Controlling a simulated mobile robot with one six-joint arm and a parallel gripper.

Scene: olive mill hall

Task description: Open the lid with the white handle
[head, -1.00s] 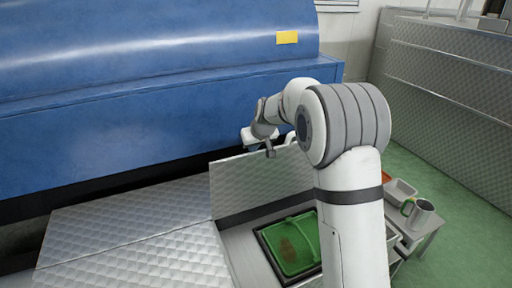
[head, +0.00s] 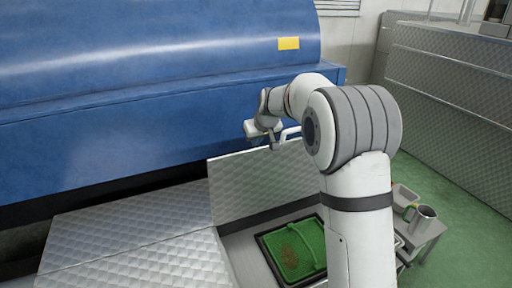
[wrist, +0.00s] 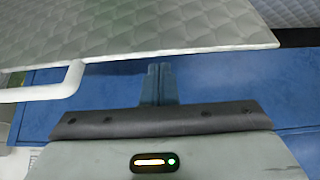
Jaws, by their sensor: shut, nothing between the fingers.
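The quilted metal lid (head: 255,188) stands raised, close to upright, in front of the blue machine. Its white handle (head: 290,133) shows at the top edge, partly hidden by my arm. In the wrist view the lid (wrist: 150,30) fills the top, with the handle (wrist: 45,88) at the left. My gripper (head: 274,142) is at the lid's upper edge, beside the handle. In the wrist view my gripper's fingers (wrist: 158,72) are together and empty, apart from the handle. The opening (head: 262,240) below the lid is uncovered.
A green container (head: 298,250) lies in the opening. Flat quilted panels (head: 130,245) lie at the left. The blue machine (head: 130,110) stands close behind the lid. A side table with a metal jug (head: 424,216) and a white tray (head: 403,197) stands right.

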